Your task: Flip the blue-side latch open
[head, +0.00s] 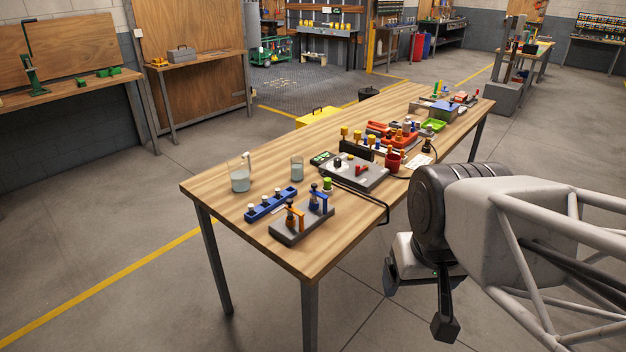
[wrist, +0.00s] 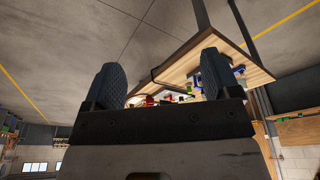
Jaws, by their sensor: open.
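A grey latch fixture (head: 301,223) stands near the front corner of the wooden table in the head view. It carries a blue-sided latch (head: 319,202) on the right and an orange-sided latch (head: 292,216) on the left. The exact position of the blue handle is too small to tell. My gripper (head: 417,304) is open and empty, off the table's right side and well apart from the fixture. In the wrist view my gripper (wrist: 158,88) shows both fingers spread, with the table edge and some blue parts beyond them.
On the table (head: 232,208) are a blue rack (head: 270,205), a beaker (head: 239,176), a glass (head: 297,168) and a grey control box (head: 354,174) with a black cable (head: 372,199) hanging over the right edge. Several coloured items crowd the far half. The front left corner is bare.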

